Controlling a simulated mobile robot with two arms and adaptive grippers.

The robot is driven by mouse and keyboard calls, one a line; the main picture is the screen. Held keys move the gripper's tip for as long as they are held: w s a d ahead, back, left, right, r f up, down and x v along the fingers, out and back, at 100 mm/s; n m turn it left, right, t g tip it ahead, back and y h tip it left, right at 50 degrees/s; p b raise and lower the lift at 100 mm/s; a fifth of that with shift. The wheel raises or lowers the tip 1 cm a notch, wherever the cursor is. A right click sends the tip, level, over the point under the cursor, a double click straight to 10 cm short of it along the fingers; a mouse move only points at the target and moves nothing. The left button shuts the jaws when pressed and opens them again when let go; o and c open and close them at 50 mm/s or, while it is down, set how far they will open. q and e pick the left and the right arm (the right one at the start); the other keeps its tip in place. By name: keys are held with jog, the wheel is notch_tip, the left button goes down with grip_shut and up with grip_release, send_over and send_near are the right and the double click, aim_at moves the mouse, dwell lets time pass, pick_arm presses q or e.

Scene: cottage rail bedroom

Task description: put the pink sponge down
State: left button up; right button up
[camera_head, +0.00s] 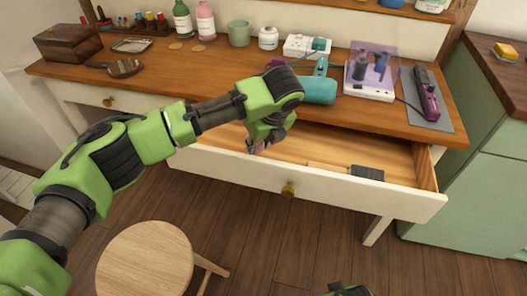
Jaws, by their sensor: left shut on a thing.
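My left arm reaches in from the left, and its gripper (260,146) points down into the open drawer (240,169) of the wooden-topped dresser, near the front wall. The gripper is shut on a small pinkish thing, which I take to be the pink sponge (259,148). Only a sliver of it shows between the fingers. I cannot tell whether it touches the drawer floor.
A dark grey block (367,172) lies in the drawer's right part; much of the drawer floor is bare. A round stool (145,262) stands in front.

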aim_at(260, 152)
pick_arm(q)
notch_tip(260, 152, down, 4)
jog(key=shift+f+b, duration=0.1)
jog(key=shift+b, duration=0.25)
pick_arm(e)
jog(key=r, duration=0.2)
jog(key=shift+w+r, duration=0.35)
jog(key=shift+r, duration=0.05)
pick_arm(q)
jog(key=o, duration=0.5)
jog(key=shift+c, duration=0.2)
pick_arm(e)
jog(key=shift+s+f, duration=0.1)
jog(key=shift+f, duration=0.15)
pick_arm(q)
jog(key=shift+s+d+r, duration=0.1)
jog(key=shift+r, duration=0.4)
jog(key=p+v, duration=0.2)
jog(key=v, duration=0.9)
pick_arm(e)
notch_tip(260, 152, down, 7)
jog(key=s, duration=0.2)
jog(key=shift+s+d, duration=0.15)
